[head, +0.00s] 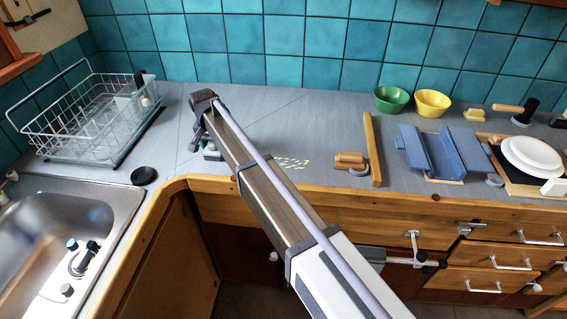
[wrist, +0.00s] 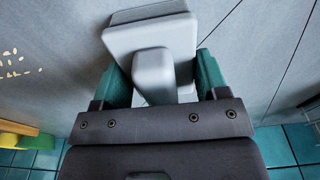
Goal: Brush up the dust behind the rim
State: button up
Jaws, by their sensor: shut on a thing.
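My gripper (wrist: 163,76) has teal fingers shut on the raised grip of a pale grey block (wrist: 150,38) with a wide flat base. The block is at or just above the grey worktop; contact is unclear. In the head view my arm hides most of my gripper (head: 209,150). Pale crumbs (head: 291,162) lie scattered on the worktop to the right of my gripper; they also show at the left of the wrist view (wrist: 14,66). A raised wooden strip (head: 372,150), possibly the rim, stands right of the crumbs. A tan block with a grey ring (head: 350,160) lies by the strip.
A wire dish rack (head: 95,115) and sink (head: 60,225) are at the left, with a black round piece (head: 144,175) nearby. Green (head: 390,99) and yellow (head: 432,103) bowls, a blue folded piece (head: 445,152) and white plates (head: 532,155) are at the right. The tiled wall bounds the back.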

jog(key=shift+r+p, duration=3.05)
